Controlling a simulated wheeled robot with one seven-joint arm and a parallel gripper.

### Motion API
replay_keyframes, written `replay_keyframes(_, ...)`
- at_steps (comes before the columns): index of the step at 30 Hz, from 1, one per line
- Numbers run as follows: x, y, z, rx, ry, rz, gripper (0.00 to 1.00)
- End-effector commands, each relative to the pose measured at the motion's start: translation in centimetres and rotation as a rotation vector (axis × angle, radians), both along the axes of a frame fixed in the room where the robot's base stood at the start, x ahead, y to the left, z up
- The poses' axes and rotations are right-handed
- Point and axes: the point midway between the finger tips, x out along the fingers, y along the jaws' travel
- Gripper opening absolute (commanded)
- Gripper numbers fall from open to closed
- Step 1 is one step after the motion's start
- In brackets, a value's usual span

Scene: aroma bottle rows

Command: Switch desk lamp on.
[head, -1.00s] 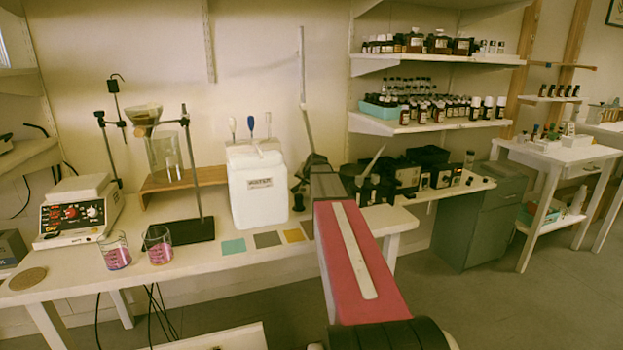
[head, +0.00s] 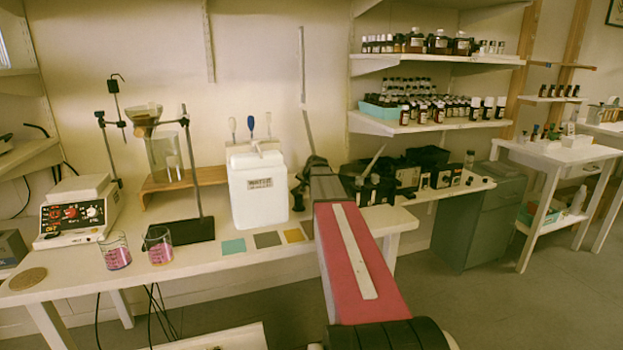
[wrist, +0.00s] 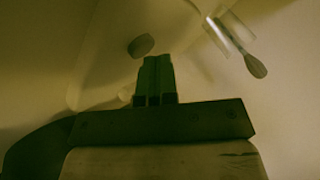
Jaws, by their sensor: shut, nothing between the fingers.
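I cannot make out a desk lamp with certainty in either view. In the wrist view my gripper (wrist: 155,75) is shut and empty, its narrow fingers side by side.
A white water container (head: 258,190) stands left of my arm. Black instruments (head: 405,177) stand to its right. A stand with a funnel (head: 144,116), two beakers with pink contents (head: 158,246) and a hotplate (head: 75,214) are further left. Bottles fill the shelves (head: 440,123) above.

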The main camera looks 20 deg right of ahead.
Motion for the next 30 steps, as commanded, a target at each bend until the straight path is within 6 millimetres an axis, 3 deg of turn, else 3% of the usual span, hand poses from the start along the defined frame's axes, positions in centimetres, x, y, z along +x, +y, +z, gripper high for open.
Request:
replay_keyframes(14, -0.2, -0.1, -0.7, -0.014, 0.007, 0.007, 0.0)
replay_keyframes(30, -0.1, -0.2, 0.5, -0.009, 0.005, 0.004, 0.0)
